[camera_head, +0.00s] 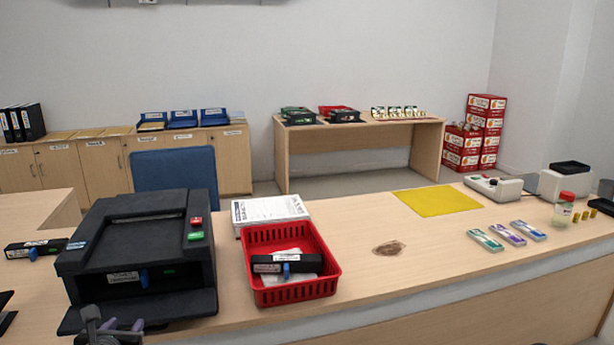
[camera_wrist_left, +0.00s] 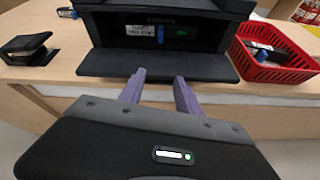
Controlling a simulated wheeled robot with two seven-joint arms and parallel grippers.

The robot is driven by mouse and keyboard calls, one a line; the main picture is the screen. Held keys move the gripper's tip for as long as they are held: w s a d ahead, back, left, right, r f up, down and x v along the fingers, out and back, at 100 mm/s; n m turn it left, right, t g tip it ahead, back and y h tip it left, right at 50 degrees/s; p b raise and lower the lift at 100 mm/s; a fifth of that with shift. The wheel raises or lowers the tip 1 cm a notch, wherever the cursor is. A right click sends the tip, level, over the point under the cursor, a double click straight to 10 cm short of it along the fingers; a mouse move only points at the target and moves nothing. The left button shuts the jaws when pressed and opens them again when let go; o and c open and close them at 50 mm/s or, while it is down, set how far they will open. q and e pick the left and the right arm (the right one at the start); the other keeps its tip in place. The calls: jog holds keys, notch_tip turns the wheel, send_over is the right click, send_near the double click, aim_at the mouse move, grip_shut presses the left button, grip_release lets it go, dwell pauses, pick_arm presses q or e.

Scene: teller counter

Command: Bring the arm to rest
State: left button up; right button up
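My left gripper (camera_head: 112,325) shows at the bottom left of the head view, in front of the black machine (camera_head: 140,255) on the counter. In the left wrist view its two purple fingers (camera_wrist_left: 158,90) are apart with nothing between them. They are just short of the machine's lowered front flap (camera_wrist_left: 155,66). Inside the machine's opening is a labelled black cassette (camera_wrist_left: 160,33) with a blue latch. My right gripper is in neither view.
A red basket (camera_head: 331,270) holding a labelled black cassette (camera_head: 286,264) stands right of the machine. Another cassette (camera_head: 35,249) lies at its left. A stapler-like black object (camera_wrist_left: 28,47) sits near the counter edge. A yellow mat (camera_head: 438,201) and several banknote bundles (camera_head: 507,234) lie farther right.

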pick_arm(q)
jog(key=s+d+f+m+g+h+p, duration=0.1)
jog(key=s+d+f+m+g+h, duration=0.1)
jog(key=d+f+m, duration=0.8)
jog(key=s+d+f+m+g+h, duration=0.25)
jog(key=f+m, duration=0.55)
jog(key=m, duration=0.6)
jog(key=s+d+f+m+g+h+p, duration=0.1)
jog(key=s+d+f+m+g+h, duration=0.1)
jog(key=s+d+f+m, duration=0.4)
jog(key=s+d+f+m+g+h+p, duration=0.1)
jog(key=s+d+f+m+g, duration=0.4)
jog(key=s+d+f, duration=0.5)
jog(key=s+d+m+h, duration=0.1)
jog(key=s+d, duration=0.4)
jog(key=s, duration=0.1)
jog(key=shift+p, duration=0.4)
jog(key=shift+d, duration=0.1)
